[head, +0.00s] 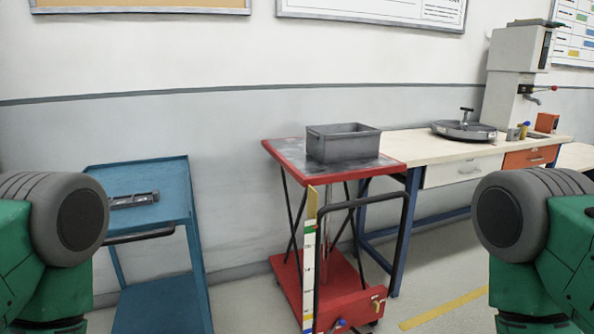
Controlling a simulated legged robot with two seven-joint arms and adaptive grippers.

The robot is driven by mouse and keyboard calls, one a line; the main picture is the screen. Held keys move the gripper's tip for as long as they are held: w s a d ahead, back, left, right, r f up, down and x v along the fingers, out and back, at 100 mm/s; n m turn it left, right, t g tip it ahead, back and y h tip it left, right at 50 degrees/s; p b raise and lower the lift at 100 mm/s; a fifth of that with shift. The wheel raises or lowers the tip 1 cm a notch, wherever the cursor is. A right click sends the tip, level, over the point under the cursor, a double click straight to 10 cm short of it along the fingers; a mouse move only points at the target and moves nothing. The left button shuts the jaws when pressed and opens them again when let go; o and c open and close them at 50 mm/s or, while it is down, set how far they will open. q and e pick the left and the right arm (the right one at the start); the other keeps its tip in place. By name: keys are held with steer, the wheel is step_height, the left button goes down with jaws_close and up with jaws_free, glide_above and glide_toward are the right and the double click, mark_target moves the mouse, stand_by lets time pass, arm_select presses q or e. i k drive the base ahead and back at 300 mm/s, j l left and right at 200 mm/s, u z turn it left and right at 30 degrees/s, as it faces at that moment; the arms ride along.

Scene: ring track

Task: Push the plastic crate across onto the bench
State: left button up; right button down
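A grey plastic crate (343,147) sits upright on the dark top of a red lift cart (285,157), towards its far side. The bench (418,150) has a pale top and stands right behind and to the right of the cart. Their edges look close together, and I cannot tell whether they touch. Parts of my two green arms with grey rounded joints show at the left and right edges of the head view. Neither gripper shows, and nothing of mine is near the crate.
A blue trolley (172,180) with a dark metal part (134,200) stands at the left. The cart's black handle (405,215) faces me. A round dark fixture (463,130) and a tall pale machine (515,75) stand on the bench. The bench's near left end looks clear.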

mark_target(337, 142)
steer(key=i+l+u, duration=0.25)
steer(key=i+l, duration=0.15)
steer(key=l, duration=0.25)
steer(key=i+l+u, duration=0.25)
steer(key=l, duration=0.45)
steer(key=i+l+u, duration=0.1)
steer(key=i+l, duration=0.15)
steer(key=i+l+u, duration=0.1)
steer(key=l, duration=0.4)
steer(key=i+l+u, duration=0.15)
steer(key=l, duration=0.25)
steer(key=i+l+u, duration=0.1)
steer(key=l, duration=0.3)
